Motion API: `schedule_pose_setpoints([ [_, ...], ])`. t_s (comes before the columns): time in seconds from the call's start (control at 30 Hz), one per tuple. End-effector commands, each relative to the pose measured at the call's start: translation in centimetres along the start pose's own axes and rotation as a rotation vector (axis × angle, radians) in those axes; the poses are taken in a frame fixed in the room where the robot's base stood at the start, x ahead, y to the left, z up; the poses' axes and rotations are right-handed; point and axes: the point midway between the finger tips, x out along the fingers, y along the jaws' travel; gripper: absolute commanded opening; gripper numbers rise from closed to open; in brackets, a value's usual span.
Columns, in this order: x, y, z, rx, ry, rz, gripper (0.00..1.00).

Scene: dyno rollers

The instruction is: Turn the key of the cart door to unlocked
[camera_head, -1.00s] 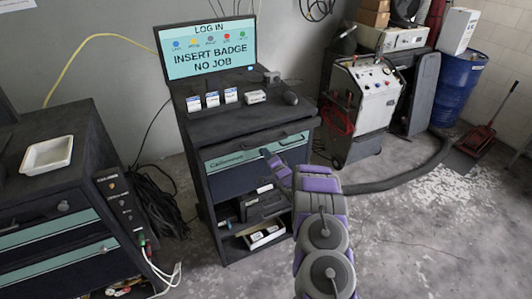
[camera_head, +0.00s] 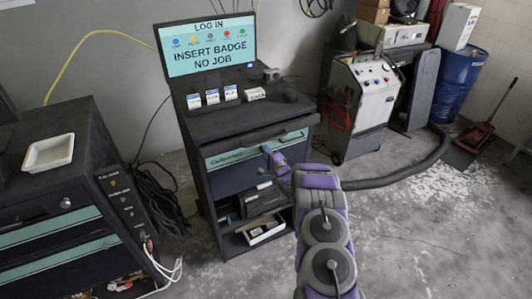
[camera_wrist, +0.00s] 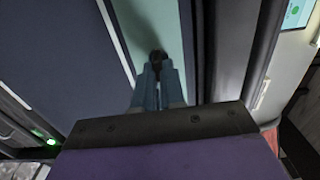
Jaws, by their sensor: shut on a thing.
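The cart (camera_head: 215,225) stands in the middle of the head view, with a dark front panel and a teal strip (camera_head: 225,160) across its top. My gripper (camera_head: 266,150) reaches the right part of this strip. In the wrist view, my gripper's blue-grey fingers (camera_wrist: 158,80) are close together on a small dark piece, the key (camera_wrist: 157,56), at the teal strip. The fingers hide most of the key, and its turn angle cannot be told. The panel below the strip appears closed.
A screen (camera_head: 208,45) reading "INSERT BADGE NO JOB" stands on the cart. A dark cabinet with a white tray (camera_head: 49,152) is at left. A white machine (camera_head: 368,90) and a blue barrel (camera_head: 455,85) stand at right. The floor at right front is clear.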

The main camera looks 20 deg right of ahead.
Motion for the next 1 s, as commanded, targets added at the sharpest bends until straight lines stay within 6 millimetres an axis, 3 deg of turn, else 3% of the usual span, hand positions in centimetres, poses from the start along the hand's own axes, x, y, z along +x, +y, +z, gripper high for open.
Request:
schedule_pose_setpoints([
  [0.13, -0.1, 0.1, -0.4, 0.002, 0.008, 0.001, 0.00],
  [0.17, -0.1, 0.1, -0.4, 0.002, 0.009, 0.001, 0.12],
  [0.4, -0.1, 0.0, -0.1, 0.000, 0.004, 0.001, 0.35],
  [0.77, -0.6, 0.0, 0.1, -0.001, 0.002, 0.001, 0.35],
  [1.0, -3.4, 0.1, -0.2, 0.003, 0.005, 0.004, 0.35],
])
